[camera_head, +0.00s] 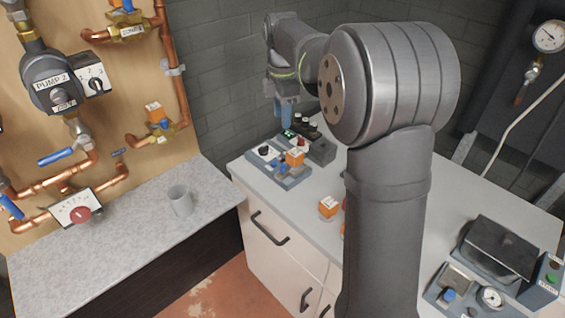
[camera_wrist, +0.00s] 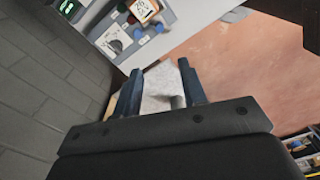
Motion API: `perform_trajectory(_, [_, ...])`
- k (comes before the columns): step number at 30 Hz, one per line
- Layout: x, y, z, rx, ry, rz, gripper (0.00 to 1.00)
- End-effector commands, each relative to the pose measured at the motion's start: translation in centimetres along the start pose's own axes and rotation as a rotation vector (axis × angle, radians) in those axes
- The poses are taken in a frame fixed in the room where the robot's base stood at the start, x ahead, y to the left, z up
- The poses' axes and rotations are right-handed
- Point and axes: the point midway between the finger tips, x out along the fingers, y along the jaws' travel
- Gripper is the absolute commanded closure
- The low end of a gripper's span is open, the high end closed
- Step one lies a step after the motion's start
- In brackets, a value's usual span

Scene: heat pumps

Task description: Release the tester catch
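My gripper (camera_head: 286,112) points down over the left end of the white bench. Its two blue fingers are apart and empty in the wrist view (camera_wrist: 160,92). Below it sits a grey panel (camera_head: 290,180) carrying an orange-and-white block (camera_head: 295,157), blue knobs and a black knob. Its block (camera_wrist: 144,10) also shows at the top of the wrist view. At the front right is a unit with a black lid (camera_head: 500,245), lying low, and a green button (camera_head: 551,279). I cannot tell which unit is the tester, and no catch is clearly discernible.
A dark box (camera_head: 322,151) with a green display stands behind the grey panel. A loose orange-and-white block (camera_head: 328,206) lies on the bench (camera_head: 255,178). Copper pipework is on the board at left.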

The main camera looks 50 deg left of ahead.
Motion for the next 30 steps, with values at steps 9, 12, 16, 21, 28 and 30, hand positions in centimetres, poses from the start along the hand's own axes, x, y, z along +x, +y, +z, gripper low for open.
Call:
perform_trajectory(9, [1.9,-0.1,-0.1,-0.071,0.001,-0.003,0.62])
perform_trajectory(12, [3.9,-0.1,-0.1,-0.071,0.001,-0.005,0.62])
perform_trajectory(16, [6.8,-0.1,-0.1,-0.07,0.001,-0.005,0.62])
perform_trajectory(21, [10.5,-0.1,-0.1,-0.069,0.001,-0.004,0.62])
perform_trajectory(28, [14.9,-0.1,-0.1,-0.069,0.001,-0.003,0.62])
perform_trajectory(30, [15.8,-0.1,-0.1,-0.069,0.001,-0.002,0.62])
